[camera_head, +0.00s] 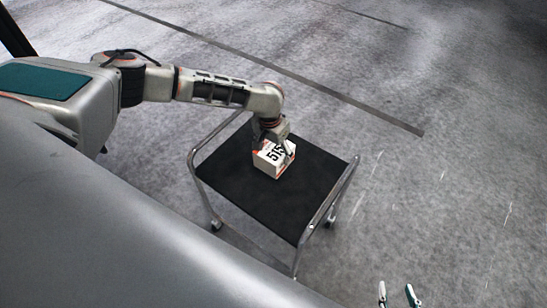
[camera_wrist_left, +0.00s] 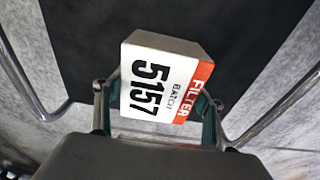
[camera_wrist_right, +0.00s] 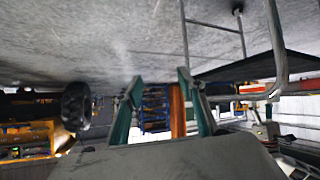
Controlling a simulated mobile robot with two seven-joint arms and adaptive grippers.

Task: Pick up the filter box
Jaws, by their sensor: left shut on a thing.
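The filter box (camera_head: 273,160) is a white and orange-red carton. Its label reads "FILTER", "BATCH" and "5157" in the left wrist view (camera_wrist_left: 157,86). It is over the black top of the trolley (camera_head: 300,200); I cannot tell whether it rests on it or is just clear. My left gripper (camera_head: 274,147) comes down on the box from above and is shut on it, one finger on each side. My right gripper (camera_head: 398,294) is open and empty at the lower right of the head view, away from the trolley. Its spread fingers show in the right wrist view (camera_wrist_right: 158,95).
The trolley has chrome tube rails (camera_head: 335,200) on its sides and castors below. The rest of its top is bare. Grey concrete floor (camera_head: 450,150) lies open around it. Shelving (camera_wrist_right: 155,105) stands far off in the right wrist view.

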